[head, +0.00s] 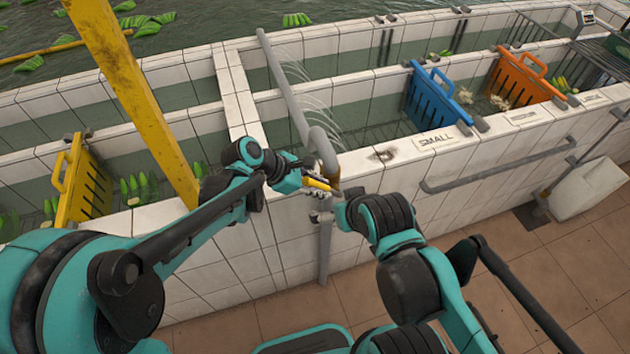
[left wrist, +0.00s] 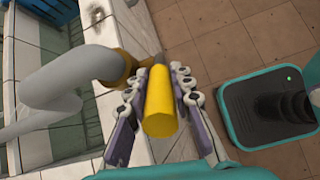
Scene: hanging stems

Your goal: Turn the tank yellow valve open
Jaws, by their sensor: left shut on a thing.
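The yellow valve handle (head: 318,184) sits at the tank's near wall, beside the grey pipe (head: 323,147). In the left wrist view the handle (left wrist: 160,103) lies between the fingers of my left gripper (left wrist: 160,82), which is shut on it. A brass-coloured fitting (left wrist: 128,66) joins the bent grey pipe (left wrist: 70,82) next to it. In the head view my left gripper (head: 306,179) reaches the handle from the left, and the handle partly hides its fingers. Thin water jets show beside the upper pipe.
The white-tiled tank wall (head: 235,250) runs in front of me. A yellow divider (head: 85,185), a blue divider (head: 435,92) and an orange divider (head: 522,78) stand in the channels. A grey rail (head: 500,167) is on the wall at right. Tiled floor (head: 560,260) is open at right.

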